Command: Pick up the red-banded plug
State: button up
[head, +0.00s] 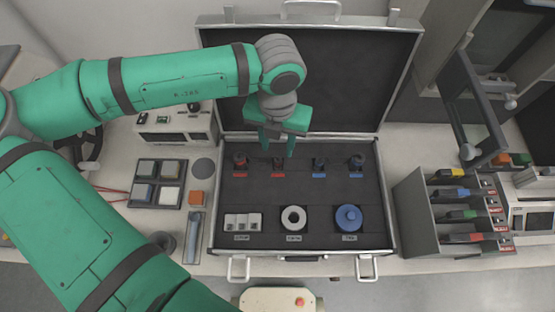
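The open case (376,222) holds a back row of small dark plugs. Two plugs at the left of that row, the far-left plug (240,161) and the second plug (279,163), stand behind red labels and show some reddish colour. The bands are too small to tell clearly which is the red-banded plug. My gripper (278,151) points down into the case, its green fingers apart with nothing seen between them. In the picture it is just above the second plug; I cannot tell the height gap.
Two plugs with blue labels (319,164) stand to the right. White blocks (242,221), a white ring (293,218) and a blue disc (348,218) lie in front. The raised lid (345,75) stands behind my gripper. A rack (420,215) stands right of the case.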

aim_at(278, 159)
jog(key=shift+d+f, duration=0.1)
jog(key=shift+f, duration=0.3)
jog(key=shift+s+f, duration=0.2)
jog(key=shift+f, duration=0.9)
jog(key=shift+s+f, duration=0.2)
jog(key=shift+f, duration=0.9)
grip_shut()
